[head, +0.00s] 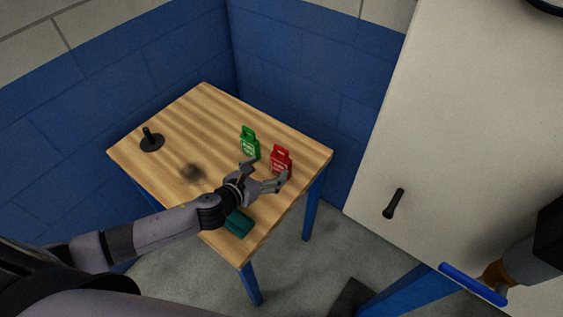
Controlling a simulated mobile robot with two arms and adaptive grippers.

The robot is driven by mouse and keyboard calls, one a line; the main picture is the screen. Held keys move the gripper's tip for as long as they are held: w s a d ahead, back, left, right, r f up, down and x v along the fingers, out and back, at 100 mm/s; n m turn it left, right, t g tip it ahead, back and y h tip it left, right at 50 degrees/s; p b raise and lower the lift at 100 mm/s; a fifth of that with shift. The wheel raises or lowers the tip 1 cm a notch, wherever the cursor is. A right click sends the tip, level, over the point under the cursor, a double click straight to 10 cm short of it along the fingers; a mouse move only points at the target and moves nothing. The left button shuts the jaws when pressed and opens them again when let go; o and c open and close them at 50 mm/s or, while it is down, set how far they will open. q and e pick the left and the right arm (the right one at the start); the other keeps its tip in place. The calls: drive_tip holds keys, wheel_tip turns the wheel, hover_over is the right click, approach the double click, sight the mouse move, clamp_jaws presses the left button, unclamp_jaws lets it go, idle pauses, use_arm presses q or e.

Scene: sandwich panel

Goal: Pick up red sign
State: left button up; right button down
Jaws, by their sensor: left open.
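The red sign (281,158) stands upright on the wooden table (190,115), toward its right corner. It has a handle-like loop at the top and small pale lettering. My left gripper (270,174) is open, with its fingers spread around the near side of the red sign. One finger is by the sign's lower right, the other points toward the gap between the red and green signs. I cannot tell whether a finger touches the red sign. My right gripper is not clearly in view.
A green sign (249,143) stands just left of the red one. A black handled object (151,141) stands at the table's left. A teal object (238,223) lies near the front edge. A large pale panel (440,130) with a black handle (394,203) rises at right.

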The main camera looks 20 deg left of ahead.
sight(279, 163)
use_arm(q)
drive_tip(key=shift+x, duration=0.85)
drive_tip(key=shift+w, duration=0.15)
drive_tip(key=x, duration=0.4)
drive_tip(key=shift+d+p, duration=0.25)
drive_tip(key=shift+p, duration=0.05)
drive_tip(key=shift+w+d+f, duration=0.15)
drive_tip(key=shift+w+f, duration=0.2)
drive_tip(key=shift+w, duration=0.05)
use_arm(e)
drive_tip(key=shift+w+d+r, duration=0.45)
drive_tip(key=shift+w+d, duration=0.1)
drive_tip(key=shift+w, duration=0.15)
use_arm(q)
drive_tip(key=shift+c, duration=0.2)
use_arm(e)
drive_tip(key=shift+w, duration=0.1)
use_arm(q)
drive_tip(key=shift+c, duration=1.3)
drive_tip(key=c, duration=1)
use_arm(e)
drive_tip(key=shift+w+a, duration=0.15)
drive_tip(key=shift+a, duration=0.1)
